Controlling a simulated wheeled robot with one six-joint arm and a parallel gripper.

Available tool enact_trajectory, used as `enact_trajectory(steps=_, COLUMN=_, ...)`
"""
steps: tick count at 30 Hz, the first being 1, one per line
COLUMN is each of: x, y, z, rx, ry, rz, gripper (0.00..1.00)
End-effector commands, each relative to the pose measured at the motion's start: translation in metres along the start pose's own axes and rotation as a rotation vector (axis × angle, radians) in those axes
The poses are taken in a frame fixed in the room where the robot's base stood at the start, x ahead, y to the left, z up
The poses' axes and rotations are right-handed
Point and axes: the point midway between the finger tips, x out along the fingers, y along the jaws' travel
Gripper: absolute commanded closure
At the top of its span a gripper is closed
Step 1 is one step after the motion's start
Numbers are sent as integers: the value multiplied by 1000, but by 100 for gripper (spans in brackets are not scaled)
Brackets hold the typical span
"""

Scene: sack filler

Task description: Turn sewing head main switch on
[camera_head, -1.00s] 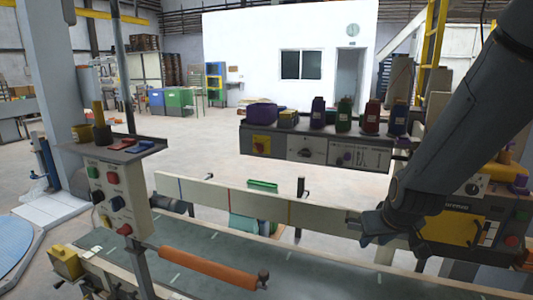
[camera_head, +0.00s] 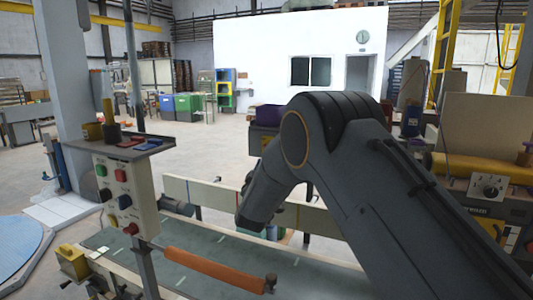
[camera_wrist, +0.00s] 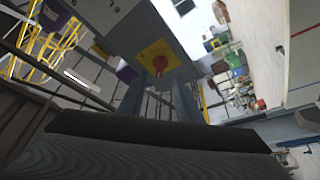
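A red rotary knob on a yellow square plate (camera_wrist: 158,60) is on the underside-facing grey panel (camera_wrist: 115,18) in the wrist view. In the head view my arm covers most of that panel; only its left end (camera_head: 258,138) shows. I cannot read its label or the knob's exact setting. My gripper (camera_wrist: 158,90) has two grey fingers apart with nothing between them. The knob appears beyond the fingertips, roughly between them, with no visible contact. In the head view the fingers are hidden or cannot be made out.
A control box with coloured buttons (camera_head: 126,195) stands at left. A conveyor with an orange roller (camera_head: 212,270) runs across the front. A box with a rotary dial (camera_head: 489,188) stands at right. A purple item (camera_head: 268,115) sits above the panel.

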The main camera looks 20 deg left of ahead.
Motion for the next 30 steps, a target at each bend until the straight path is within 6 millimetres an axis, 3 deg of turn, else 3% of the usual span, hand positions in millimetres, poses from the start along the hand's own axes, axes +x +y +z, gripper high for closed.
enact_trajectory(steps=6, x=34, y=2, z=0, rx=1, ry=-1, rz=1, gripper=69)
enact_trajectory(steps=12, x=56, y=1, z=1, rx=1, ry=-2, rz=-1, gripper=69)
enact_trajectory(steps=24, x=63, y=0, z=1, rx=1, ry=-2, rz=-3, gripper=69)
enact_trajectory(steps=25, x=63, y=0, z=1, rx=1, ry=-2, rz=-3, gripper=70)
enact_trajectory(steps=30, x=63, y=0, z=1, rx=1, ry=-2, rz=-3, gripper=98)
